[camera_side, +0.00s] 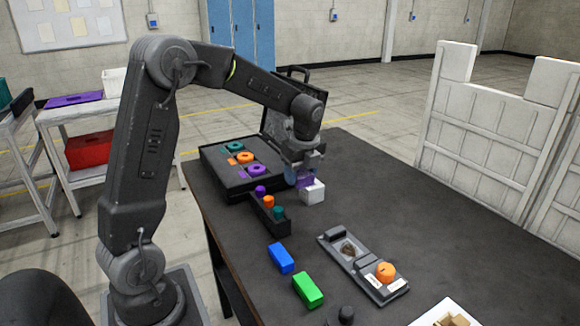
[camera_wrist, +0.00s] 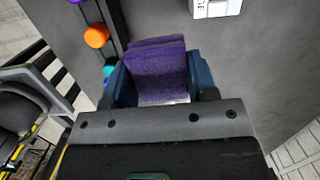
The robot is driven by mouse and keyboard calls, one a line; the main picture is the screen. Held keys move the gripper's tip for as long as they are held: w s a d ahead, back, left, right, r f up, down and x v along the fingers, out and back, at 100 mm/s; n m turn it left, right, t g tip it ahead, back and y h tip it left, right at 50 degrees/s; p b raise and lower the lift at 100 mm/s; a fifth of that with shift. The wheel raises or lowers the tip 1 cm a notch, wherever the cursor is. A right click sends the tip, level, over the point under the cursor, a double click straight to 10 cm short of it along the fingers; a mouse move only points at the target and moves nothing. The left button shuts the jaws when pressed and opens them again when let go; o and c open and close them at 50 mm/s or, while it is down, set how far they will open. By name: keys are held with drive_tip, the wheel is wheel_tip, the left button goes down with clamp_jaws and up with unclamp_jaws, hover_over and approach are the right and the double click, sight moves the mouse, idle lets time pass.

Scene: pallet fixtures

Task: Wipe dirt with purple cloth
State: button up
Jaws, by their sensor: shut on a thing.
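My gripper (camera_side: 305,174) is above the middle of the dark table and shut on the purple cloth (camera_side: 304,182). In the wrist view the cloth (camera_wrist: 160,75) stands folded between the blue fingers of my gripper (camera_wrist: 161,84). A white box (camera_side: 313,194) is directly below the cloth; I cannot tell whether the cloth is clear of it. The dirt is a brown patch (camera_side: 348,249) in one section of a grey fixture board (camera_side: 362,267), nearer the side camera and apart from my gripper.
An orange round piece (camera_side: 386,271) sits on the fixture board. A blue block (camera_side: 281,258) and a green block (camera_side: 307,290) lie left of it. A dark rack (camera_side: 268,216) with coloured pegs is beside my gripper. A tray of wooden pieces (camera_side: 440,312) is near. The table's right side is clear.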

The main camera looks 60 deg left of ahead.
hover_over(336, 254)
drive_tip(key=f, duration=0.2)
drive_tip(key=shift+d+f, duration=0.2)
drive_tip(key=shift+f, duration=3.45)
drive_tip(key=shift+w+f, duration=0.25)
drive_tip(key=shift+w, duration=0.5)
drive_tip(key=shift+c, duration=0.3)
drive_tip(key=shift+w, duration=2.3)
drive_tip(key=shift+s, duration=3.1)
drive_tip(key=shift+w+r, duration=0.1)
drive_tip(key=shift+r, duration=4.05)
